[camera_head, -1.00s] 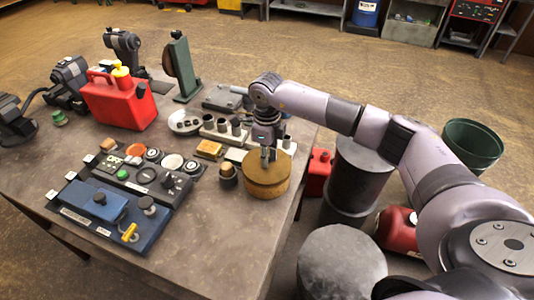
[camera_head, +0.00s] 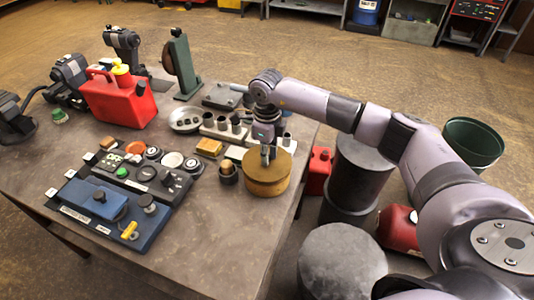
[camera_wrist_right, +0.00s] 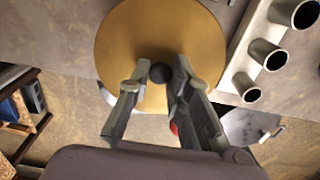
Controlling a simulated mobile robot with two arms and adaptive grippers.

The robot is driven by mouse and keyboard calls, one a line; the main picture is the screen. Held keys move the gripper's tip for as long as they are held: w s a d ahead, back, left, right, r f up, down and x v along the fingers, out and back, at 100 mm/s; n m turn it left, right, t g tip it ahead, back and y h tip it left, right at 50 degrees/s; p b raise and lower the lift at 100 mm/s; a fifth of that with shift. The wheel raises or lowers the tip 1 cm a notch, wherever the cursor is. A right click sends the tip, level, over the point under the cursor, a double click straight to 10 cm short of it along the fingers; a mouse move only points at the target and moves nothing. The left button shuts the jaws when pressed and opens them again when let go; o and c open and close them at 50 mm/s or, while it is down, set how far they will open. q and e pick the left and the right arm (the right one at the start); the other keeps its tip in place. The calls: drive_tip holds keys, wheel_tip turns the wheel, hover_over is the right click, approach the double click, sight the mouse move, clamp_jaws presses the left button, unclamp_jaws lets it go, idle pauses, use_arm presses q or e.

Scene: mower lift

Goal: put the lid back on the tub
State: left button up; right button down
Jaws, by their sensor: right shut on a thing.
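The tub (camera_head: 266,189) is a round brown container near the right edge of the workbench. Its tan round lid (camera_head: 283,166) is over the tub's top, looking about level; I cannot tell whether it rests fully on the rim. In the right wrist view the lid (camera_wrist_right: 130,40) fills the upper middle and hides the tub. My right gripper (camera_head: 268,156) points down over the lid. Its fingers close on the lid's small dark knob (camera_wrist_right: 160,73). My left gripper is not in view.
Left of the tub stand a small dark cup (camera_head: 228,173) and a rack of grey sockets (camera_head: 222,131). A control panel (camera_head: 110,207) and red fuel can (camera_head: 119,100) are farther left. A dark drum (camera_head: 350,180) stands off the bench's right edge. The front bench area is bare.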

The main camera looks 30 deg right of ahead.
idle(0.8)
drive_tip(key=shift+f+b, duration=0.75)
drive_tip(key=shift+b, duration=0.05)
drive_tip(key=c, duration=1.8)
unclamp_jaws()
drive_tip(key=shift+o, duration=0.2)
drive_tip(key=shift+r, duration=0.15)
wheel_tip(320, 180, up, 11)
drive_tip(key=p, duration=0.6)
